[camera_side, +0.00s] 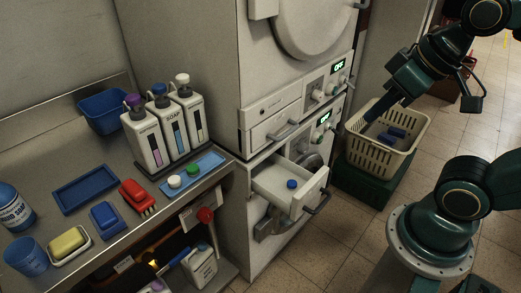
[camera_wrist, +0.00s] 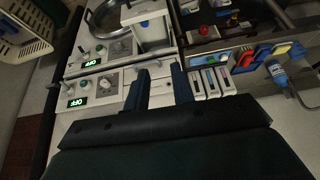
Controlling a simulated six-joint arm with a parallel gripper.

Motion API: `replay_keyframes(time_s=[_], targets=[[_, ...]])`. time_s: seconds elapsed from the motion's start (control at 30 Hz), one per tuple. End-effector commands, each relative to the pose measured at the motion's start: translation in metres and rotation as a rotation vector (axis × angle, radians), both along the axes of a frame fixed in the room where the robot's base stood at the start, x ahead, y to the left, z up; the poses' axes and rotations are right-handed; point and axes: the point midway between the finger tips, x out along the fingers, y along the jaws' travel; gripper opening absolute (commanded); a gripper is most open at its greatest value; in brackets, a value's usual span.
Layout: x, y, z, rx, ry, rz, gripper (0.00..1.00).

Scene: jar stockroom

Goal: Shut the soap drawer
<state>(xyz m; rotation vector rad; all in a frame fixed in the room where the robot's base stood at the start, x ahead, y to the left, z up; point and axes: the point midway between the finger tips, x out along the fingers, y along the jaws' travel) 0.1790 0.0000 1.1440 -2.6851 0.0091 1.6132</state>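The lower soap drawer (camera_side: 268,180) is pulled out from the lower machine, with a blue cap (camera_side: 291,184) in it and a bar handle (camera_side: 318,200) on its front. In the wrist view the pulled-out drawer (camera_wrist: 152,32) shows near the top, beyond my fingers. The upper drawer (camera_side: 272,128) looks shut. My gripper (camera_wrist: 161,84) is open and empty, its two fingers apart. In the side view my gripper (camera_side: 378,110) is raised to the right of the machines, clear of the drawer. Its fingertips are hard to make out there.
A beige basket (camera_side: 417,146) stands on a green crate (camera_side: 352,187) right of the machines. A counter (camera_side: 105,237) on the left carries soap bottles (camera_side: 172,125), trays and brushes. Open tiled floor (camera_side: 330,250) lies in front of the drawer.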

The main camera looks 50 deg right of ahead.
Motion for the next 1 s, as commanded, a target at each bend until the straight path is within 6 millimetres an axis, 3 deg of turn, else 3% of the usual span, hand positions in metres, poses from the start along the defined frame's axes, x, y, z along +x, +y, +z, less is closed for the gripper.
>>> replay_keyframes(time_s=[0.03, 0.1, 0.13, 0.37, 1.0], targets=[[0.001, 0.0, -0.001, 0.005, 0.004, -0.012, 0.14], [0.003, -0.001, -0.003, 0.02, 0.014, -0.041, 0.01], [0.004, -0.001, -0.004, 0.028, 0.02, -0.058, 0.0], [0.02, -0.004, -0.018, 0.125, 0.083, -0.285, 0.0], [0.065, -0.02, -0.089, 0.383, 0.27, -1.226, 0.0]])
